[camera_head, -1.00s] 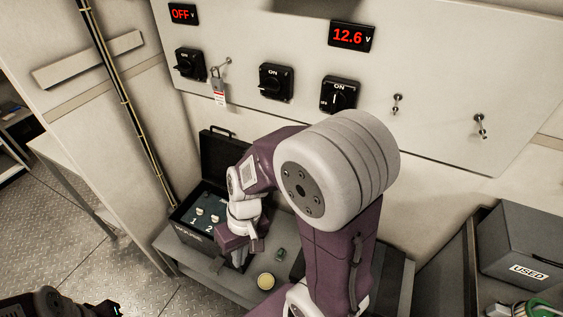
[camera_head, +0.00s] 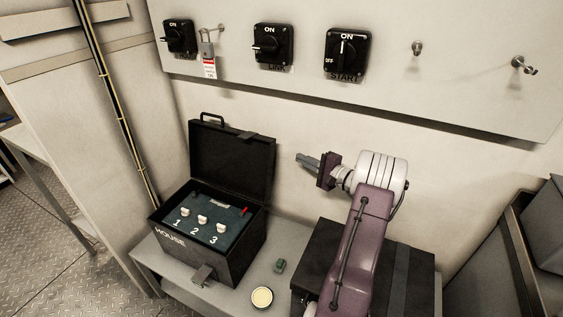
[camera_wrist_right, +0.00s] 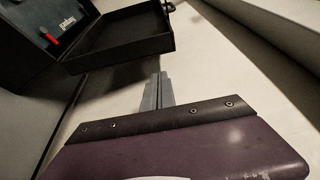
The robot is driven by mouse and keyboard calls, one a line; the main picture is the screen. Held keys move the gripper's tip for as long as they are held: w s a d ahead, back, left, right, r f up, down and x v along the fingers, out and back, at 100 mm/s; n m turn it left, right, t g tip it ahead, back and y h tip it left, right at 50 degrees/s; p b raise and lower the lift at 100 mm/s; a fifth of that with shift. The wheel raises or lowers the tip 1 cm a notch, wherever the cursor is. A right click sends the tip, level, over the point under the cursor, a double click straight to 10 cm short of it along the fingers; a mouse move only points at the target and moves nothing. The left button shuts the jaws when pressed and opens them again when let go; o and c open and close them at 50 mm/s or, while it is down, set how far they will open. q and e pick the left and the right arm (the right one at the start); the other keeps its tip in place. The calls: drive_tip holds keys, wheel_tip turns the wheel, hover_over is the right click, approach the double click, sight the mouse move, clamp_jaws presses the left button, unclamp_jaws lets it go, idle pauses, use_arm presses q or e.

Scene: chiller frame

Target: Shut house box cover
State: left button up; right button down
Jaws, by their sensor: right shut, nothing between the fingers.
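The black house box (camera_head: 215,245) stands on the grey bench with "HOUSE" on its front. Its cover (camera_head: 232,160) is open, standing up and leaning back at the rear, with a handle on top. Inside is a dark panel (camera_head: 208,213) with white knobs numbered 1, 2 and 3 and a red part. My right gripper (camera_head: 300,158) is shut and empty, to the right of the raised cover and apart from it. In the right wrist view, the shut fingers (camera_wrist_right: 158,88) point toward the wall side, with the cover (camera_wrist_right: 125,38) ahead to the left. My left gripper is not visible.
A second black box (camera_head: 405,262) sits on the bench under my right arm. A round yellow-topped tin (camera_head: 262,297) and a small green item (camera_head: 279,266) lie on the bench (camera_head: 185,278). The wall panel with switches and a hanging padlock (camera_head: 207,50) is above.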

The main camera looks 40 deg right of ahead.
drive_tip(key=w+a, duration=0.1)
drive_tip(key=w, duration=0.9)
drive_tip(key=shift+a+f+b, duration=0.3)
drive_tip(key=shift+b, duration=0.1)
